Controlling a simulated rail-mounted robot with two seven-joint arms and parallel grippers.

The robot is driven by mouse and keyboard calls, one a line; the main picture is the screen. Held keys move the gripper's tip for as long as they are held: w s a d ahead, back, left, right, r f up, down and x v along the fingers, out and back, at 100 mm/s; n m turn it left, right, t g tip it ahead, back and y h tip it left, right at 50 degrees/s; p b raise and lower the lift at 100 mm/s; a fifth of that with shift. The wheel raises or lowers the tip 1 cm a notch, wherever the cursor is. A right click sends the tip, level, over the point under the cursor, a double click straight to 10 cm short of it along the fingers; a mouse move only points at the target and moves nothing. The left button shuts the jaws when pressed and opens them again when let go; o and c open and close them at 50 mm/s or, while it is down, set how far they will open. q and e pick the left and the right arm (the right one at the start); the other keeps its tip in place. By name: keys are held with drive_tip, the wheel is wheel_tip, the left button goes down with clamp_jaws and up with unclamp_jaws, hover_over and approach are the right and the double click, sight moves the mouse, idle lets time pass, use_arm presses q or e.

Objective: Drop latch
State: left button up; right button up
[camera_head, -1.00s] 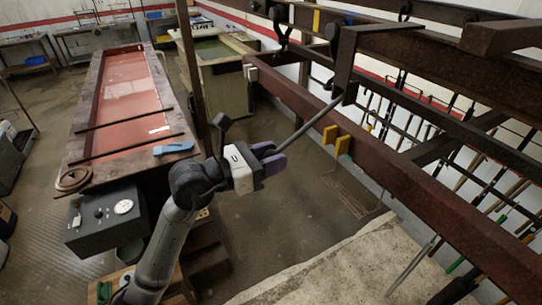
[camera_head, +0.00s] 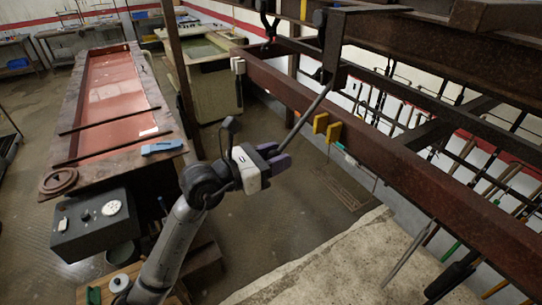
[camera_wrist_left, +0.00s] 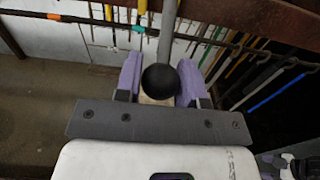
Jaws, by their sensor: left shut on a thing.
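A grey rod (camera_head: 309,110), which I take to be the latch lever, slopes from my left gripper up to a dark bracket (camera_head: 332,48) on the rusty rack. My left gripper (camera_head: 276,158) has purple fingers and is shut around the rod's lower end. In the left wrist view a dark ball knob (camera_wrist_left: 160,82) on the rod sits between the two purple fingers (camera_wrist_left: 160,88). The fingers partly hide the rod's end in the head view.
A rusty beam (camera_head: 400,160) runs along the rack, with two yellow blocks (camera_head: 327,127) on it beside the rod. A long table with a red basin (camera_head: 115,90) stands at left. A pale concrete slab (camera_head: 320,262) lies below; the floor between is open.

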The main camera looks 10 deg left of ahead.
use_arm(q)
drive_tip(key=w+d+f+b, duration=0.4)
drive_tip(key=w+d+f, duration=0.1)
drive_tip(key=w+d, duration=0.5)
drive_tip(key=shift+d+f, duration=0.2)
drive_tip(key=shift+f, duration=0.1)
idle(1.1)
drive_tip(key=o, duration=0.8)
drive_tip(key=shift+o, duration=0.2)
